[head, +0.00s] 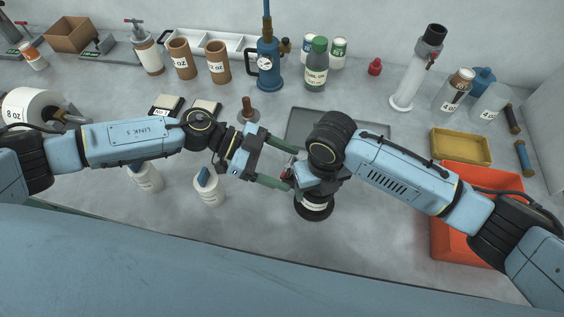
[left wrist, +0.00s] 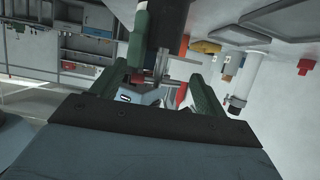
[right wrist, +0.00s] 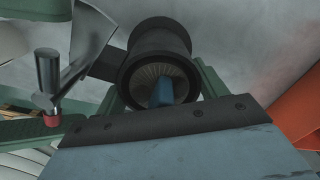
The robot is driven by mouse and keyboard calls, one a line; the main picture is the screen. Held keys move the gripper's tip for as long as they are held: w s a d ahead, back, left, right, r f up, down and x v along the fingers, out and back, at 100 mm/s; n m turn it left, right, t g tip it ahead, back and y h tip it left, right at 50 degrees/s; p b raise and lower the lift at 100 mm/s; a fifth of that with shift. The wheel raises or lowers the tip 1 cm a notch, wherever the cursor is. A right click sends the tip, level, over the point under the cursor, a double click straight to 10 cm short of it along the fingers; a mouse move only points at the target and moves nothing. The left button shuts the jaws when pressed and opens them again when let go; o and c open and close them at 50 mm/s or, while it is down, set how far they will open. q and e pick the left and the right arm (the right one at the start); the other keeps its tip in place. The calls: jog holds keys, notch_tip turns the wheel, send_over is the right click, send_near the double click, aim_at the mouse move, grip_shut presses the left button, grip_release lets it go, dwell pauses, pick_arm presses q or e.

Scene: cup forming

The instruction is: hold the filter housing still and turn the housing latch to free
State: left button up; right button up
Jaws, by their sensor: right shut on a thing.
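The filter housing (head: 314,207) is a dark round body with a pale label, below my right wrist in the head view. In the right wrist view the housing (right wrist: 160,40) shows a black rim and a pleated inside, between green fingers. My right gripper (head: 314,189) is shut on it; its fingertips are mostly hidden. My left gripper (head: 290,168) is open, its green fingers reaching toward the housing from the left. In the left wrist view a steel rod and a red part, apparently the latch (left wrist: 182,90), show between its fingers (left wrist: 155,80). Contact cannot be told.
A dark grey tray (head: 300,122) lies behind the grippers. An orange-red bin (head: 445,235) and a yellow tray (head: 462,147) stand at the right. Two white bottles (head: 209,190) (head: 148,178) stand below my left arm. Bottles and a blue pump (head: 268,70) line the back.

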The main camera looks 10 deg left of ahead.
pick_arm(q)
jog(key=shift+r, duration=0.15)
notch_tip(320, 180, up, 10)
dwell(0.6)
jog(key=shift+o, duration=0.3)
